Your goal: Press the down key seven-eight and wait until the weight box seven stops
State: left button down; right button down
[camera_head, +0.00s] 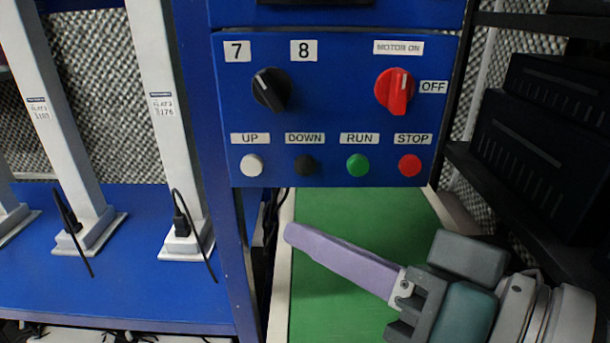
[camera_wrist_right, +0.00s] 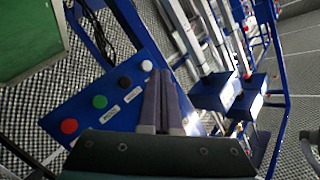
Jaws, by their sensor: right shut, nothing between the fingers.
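The black DOWN key (camera_head: 305,165) is on the blue control panel (camera_head: 330,115), between the white UP key (camera_head: 252,165) and the green RUN key (camera_head: 357,165). The DOWN key also shows in the wrist view (camera_wrist_right: 124,82). The black selector knob (camera_head: 270,90) has its white mark turned up-left, toward the 7 label (camera_head: 237,51). My right gripper (camera_head: 290,232) is shut and empty, its lilac fingers below the panel in the head view and apart from the keys. Blue boxes (camera_wrist_right: 217,92) hang in the wrist view; I cannot tell which is seven. My left gripper is not in view.
The red STOP key (camera_head: 410,165) and red motor switch (camera_head: 396,91), its mark toward MOTOR ON, are on the panel's right. A green surface (camera_head: 335,290) lies below. Pale posts (camera_head: 165,110) stand left; a dark rack (camera_head: 545,130) stands right.

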aim_at(305, 166)
jog(key=shift+w, duration=0.1)
dwell(0.3)
jog(key=shift+w+b, duration=2)
jog(key=shift+w, duration=2.35)
jog(key=shift+w+f, duration=0.1)
jog(key=shift+w, duration=0.05)
jog(key=shift+w, duration=0.3)
